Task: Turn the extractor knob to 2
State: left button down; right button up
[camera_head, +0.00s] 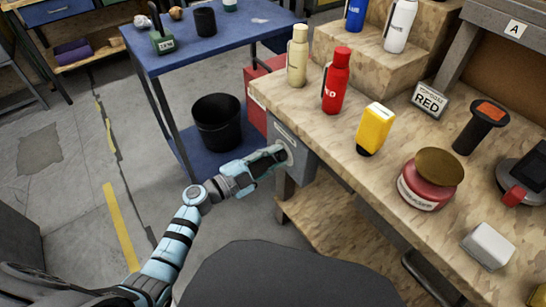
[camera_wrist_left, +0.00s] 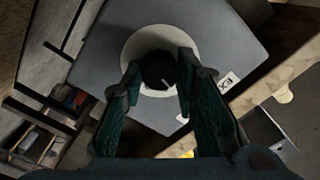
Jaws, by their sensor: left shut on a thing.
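The extractor is a grey box (camera_head: 288,136) under the left end of the wooden workbench. In the left wrist view its grey face (camera_wrist_left: 215,40) carries a pale round dial (camera_wrist_left: 133,45). A dark round knob (camera_wrist_left: 158,68) with a short white mark sits in the dial's middle. My left gripper (camera_head: 282,155) reaches the box's front from the left. In the left wrist view its two green fingers (camera_wrist_left: 158,78) are on either side of the knob, shut on it. I cannot read any dial numbers. The knob is hidden by the gripper in the head view. My right gripper is not in view.
The workbench (camera_head: 310,108) holds a cream bottle (camera_head: 297,58), a red bottle (camera_head: 336,82), a yellow container (camera_head: 374,130) and a red jar (camera_head: 428,187). Floor (camera_head: 60,200) at left is open.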

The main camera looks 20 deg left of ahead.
pick_arm(q)
jog(key=m, duration=0.3)
jog(key=shift+m, duration=0.3)
jog(key=m, duration=0.3)
jog(key=shift+m, duration=0.3)
jog(key=m+b, duration=0.1)
jog(key=m, duration=0.3)
jog(key=shift+f, duration=0.1)
jog(key=shift+m+b, duration=0.3)
jog(key=shift+m, duration=0.9)
jog(key=c, duration=1.2)
grip_release()
jog(key=shift+c, duration=0.2)
